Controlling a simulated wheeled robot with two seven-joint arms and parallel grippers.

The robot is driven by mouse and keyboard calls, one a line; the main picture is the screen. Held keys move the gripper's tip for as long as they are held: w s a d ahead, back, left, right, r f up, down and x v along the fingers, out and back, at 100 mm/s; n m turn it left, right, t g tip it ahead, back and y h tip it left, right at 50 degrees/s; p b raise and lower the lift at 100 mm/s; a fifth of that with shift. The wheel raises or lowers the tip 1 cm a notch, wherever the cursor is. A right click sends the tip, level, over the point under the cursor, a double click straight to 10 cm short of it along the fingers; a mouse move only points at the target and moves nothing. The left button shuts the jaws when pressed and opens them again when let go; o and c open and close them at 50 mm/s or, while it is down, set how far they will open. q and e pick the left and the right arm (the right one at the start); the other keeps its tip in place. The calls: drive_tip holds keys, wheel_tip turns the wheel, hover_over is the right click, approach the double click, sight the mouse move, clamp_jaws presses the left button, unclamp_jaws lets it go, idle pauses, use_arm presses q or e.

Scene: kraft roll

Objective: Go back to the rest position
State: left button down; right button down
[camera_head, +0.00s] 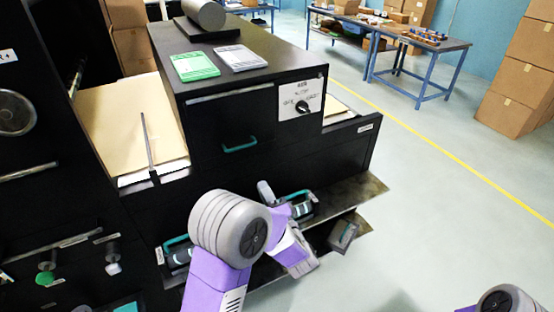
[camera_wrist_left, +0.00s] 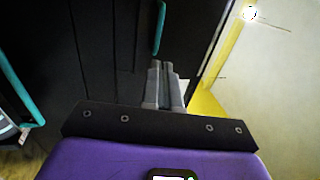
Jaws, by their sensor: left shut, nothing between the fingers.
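My left gripper (camera_head: 266,192) is in front of the black machine, above its lower ledge. In the left wrist view its two grey fingers (camera_wrist_left: 161,68) are together with nothing between them. They point toward a dark panel with a teal handle (camera_wrist_left: 160,25). The wrist and forearm hide part of the machine's lower front in the head view. Only a grey and purple joint of my right arm shows at the bottom right; my right gripper is out of view.
The black machine (camera_head: 230,112) carries a green pad (camera_head: 194,66), a white pad (camera_head: 240,57) and a grey roll (camera_head: 204,13). A metal-edged ledge (camera_head: 350,192) juts out near my left arm. Open floor (camera_head: 440,190) lies to the right, before blue-legged tables (camera_head: 440,45) and cardboard boxes (camera_head: 515,95).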

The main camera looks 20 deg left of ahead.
use_arm(q)
wheel_tip(320, 180, down, 16)
drive_tip(key=w+d+r+n+h, duration=0.1)
drive_tip(key=w+d+h, duration=0.15)
drive_tip(key=h, duration=0.55)
drive_tip(key=s+d+f+n+g+h, duration=0.2)
drive_tip(key=s+d+f+g+h, duration=0.15)
drive_tip(key=f, duration=0.35)
drive_tip(key=s+d+f+n+g+h, duration=0.2)
drive_tip(key=s+f+h, duration=0.15)
drive_tip(key=f, duration=0.45)
drive_tip(key=s+d+f+n+g+h, duration=0.1)
drive_tip(key=s+d+f+n+g, duration=0.1)
drive_tip(key=s, duration=0.4)
drive_tip(key=s+d+f+n+g+h, duration=0.2)
drive_tip(key=s+d+f+g, duration=0.1)
drive_tip(key=s, duration=0.4)
drive_tip(key=s+d+f+n+g+h, duration=0.1)
drive_tip(key=s+d+f+g, duration=0.1)
drive_tip(key=s, duration=0.4)
drive_tip(key=shift+s+d+f+n+g+h, duration=0.15)
drive_tip(key=shift+d+f+n+g+h, duration=0.2)
drive_tip(key=shift+d+n+h, duration=0.05)
